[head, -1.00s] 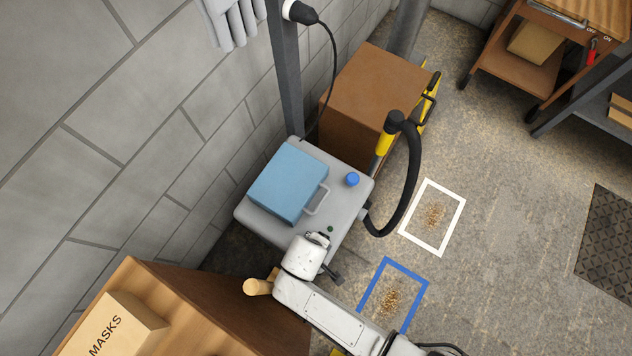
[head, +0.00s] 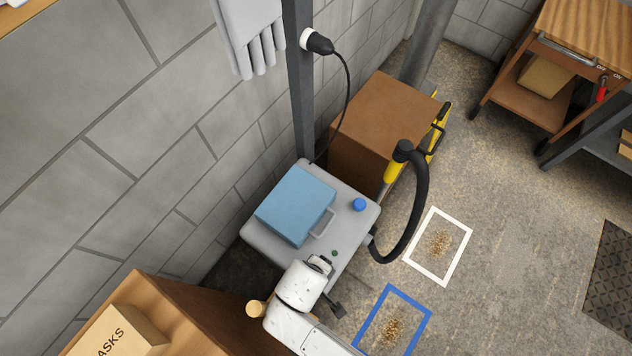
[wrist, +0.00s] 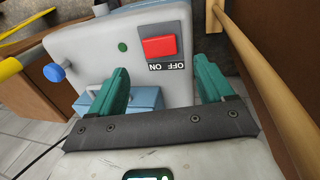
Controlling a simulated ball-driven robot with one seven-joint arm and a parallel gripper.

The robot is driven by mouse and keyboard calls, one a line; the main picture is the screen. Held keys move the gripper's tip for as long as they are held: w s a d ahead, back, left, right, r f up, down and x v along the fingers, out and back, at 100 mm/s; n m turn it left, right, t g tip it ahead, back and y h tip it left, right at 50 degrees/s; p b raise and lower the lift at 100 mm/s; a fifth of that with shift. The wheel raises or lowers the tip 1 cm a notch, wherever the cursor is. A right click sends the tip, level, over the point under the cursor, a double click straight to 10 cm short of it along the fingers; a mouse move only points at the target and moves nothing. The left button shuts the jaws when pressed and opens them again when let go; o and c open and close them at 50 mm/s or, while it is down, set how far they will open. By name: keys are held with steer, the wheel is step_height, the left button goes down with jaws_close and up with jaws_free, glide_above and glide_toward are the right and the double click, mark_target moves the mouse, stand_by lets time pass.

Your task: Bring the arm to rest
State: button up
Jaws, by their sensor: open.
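My arm (head: 299,290) is white and shows at the bottom middle of the head view, bent beside the grey machine (head: 262,229). In the wrist view my gripper (wrist: 163,80) has two teal fingers, wide apart, with nothing held between them. Beyond the fingers is the machine's grey panel (wrist: 100,50), with a red switch (wrist: 158,47) marked ON and OFF, a green button (wrist: 122,47) and a blue knob (wrist: 54,72). I cannot tell whether a finger touches the panel. The fingers are not clear in the head view.
A blue case (head: 295,205) lies on the machine. A black hose (head: 418,200) arches at its right, near a brown box (head: 385,115). A wooden cabinet (head: 190,315) stands close left of my arm. Floor frames, white (head: 464,247) and blue (head: 421,317), lie right.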

steer(key=s+d+r+m, duration=0.1)
steer(key=d+r+m, duration=0.2)
steer(key=d, duration=0.6)
steer(key=s+d+r+m, duration=0.2)
steer(key=d+r+m, duration=0.2)
steer(key=d+r, duration=0.4)
steer(key=s+d+r+m+y, duration=0.1)
steer(key=s+d+r+m, duration=0.1)
steer(key=d+r, duration=0.3)
steer(key=d+m, duration=0.1)
steer(key=d, duration=0.3)
steer(key=shift+s+d+r+m+g, duration=0.2)
steer(key=shift+s+d+m+g, duration=0.1)
steer(key=shift+m+g, duration=0.1)
